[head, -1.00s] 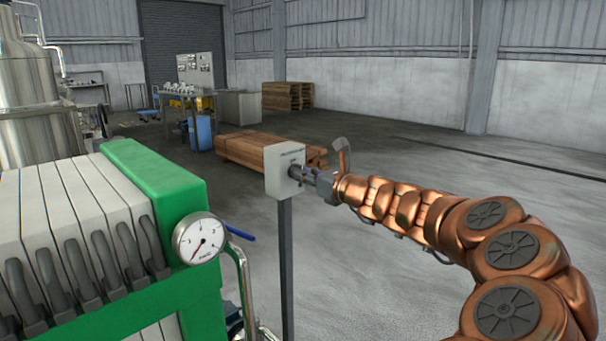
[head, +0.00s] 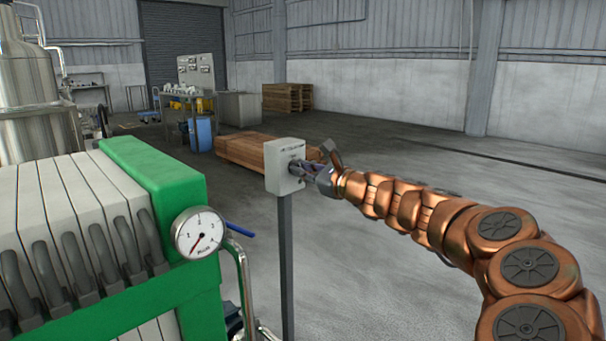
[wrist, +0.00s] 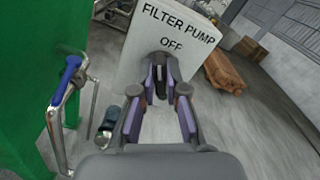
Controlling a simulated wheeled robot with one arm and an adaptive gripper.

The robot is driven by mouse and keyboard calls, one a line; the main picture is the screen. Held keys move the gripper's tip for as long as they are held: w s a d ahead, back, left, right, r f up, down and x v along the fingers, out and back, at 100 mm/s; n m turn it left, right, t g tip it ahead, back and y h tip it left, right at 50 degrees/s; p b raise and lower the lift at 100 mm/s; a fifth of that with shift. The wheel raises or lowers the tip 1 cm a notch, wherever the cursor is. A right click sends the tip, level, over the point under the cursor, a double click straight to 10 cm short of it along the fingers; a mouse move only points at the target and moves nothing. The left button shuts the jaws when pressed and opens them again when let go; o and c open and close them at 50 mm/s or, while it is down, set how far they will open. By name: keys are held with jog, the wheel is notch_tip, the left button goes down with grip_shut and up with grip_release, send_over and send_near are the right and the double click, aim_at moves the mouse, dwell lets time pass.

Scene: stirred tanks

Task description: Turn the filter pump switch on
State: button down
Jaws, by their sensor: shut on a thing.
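The filter pump switch box (head: 282,182) is pale grey and stands on a dark post (head: 286,262). In the wrist view its face (wrist: 204,64) reads "FILTER PUMP", with "OFF" just above the dark switch knob (wrist: 161,88). My gripper (head: 295,167) is at the box's front face. In the wrist view its fingertips (wrist: 160,70) are on either side of the knob, and the jaws are shut on it. The lettering slants in the wrist view. The fingers hide part of the knob, and I cannot tell its exact angle.
The green filter press (head: 170,205) with a round gauge (head: 200,232) and a blue-handled pipe valve (head: 240,230) is close on the left. Stacked timber (head: 240,150) lies behind the box. Open floor (head: 420,280) is to the right.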

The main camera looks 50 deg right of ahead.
jog(key=n+b, duration=0.2)
jog(key=n, duration=0.2)
jog(key=n+b, duration=0.3)
jog(key=n, duration=0.1)
jog(key=n+b, duration=0.3)
jog(key=n, duration=0.1)
jog(key=shift+a+f+n, duration=0.2)
jog(key=shift+f+n, duration=0.05)
jog(key=shift+n, duration=0.05)
dwell(0.4)
jog(key=c, duration=1.2)
grip_release()
jog(key=shift+r, duration=0.1)
